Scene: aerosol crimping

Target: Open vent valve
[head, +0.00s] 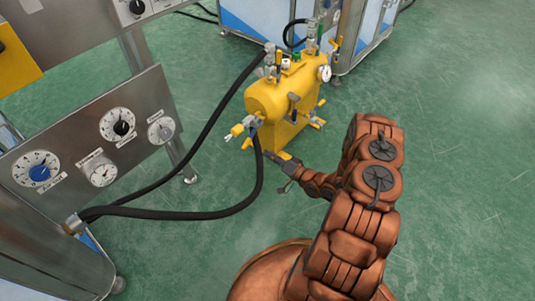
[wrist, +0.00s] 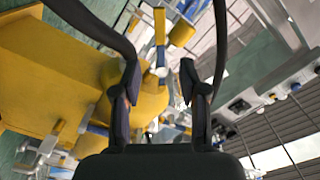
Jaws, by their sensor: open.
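A yellow tank (head: 268,100) with several valves and fittings stands on the green floor in the head view. Yellow valve handles show at its lower left (head: 247,143) and lower right (head: 318,123). I cannot tell which one is the vent valve. My gripper (head: 280,163) is low at the front of the tank, small and partly unclear there. In the wrist view my gripper (wrist: 160,82) is open, its two dark fingers apart with nothing clearly held. The yellow tank body (wrist: 45,65) fills the left, and a blue-and-yellow handle (wrist: 160,35) shows beyond the fingertips.
A black hose (head: 185,211) runs from the grey gauge panel (head: 85,150) to the tank, close by my gripper. A second hose (head: 205,130) arches to the tank's top. White-and-blue cabinets (head: 268,18) stand behind. The floor at right is clear.

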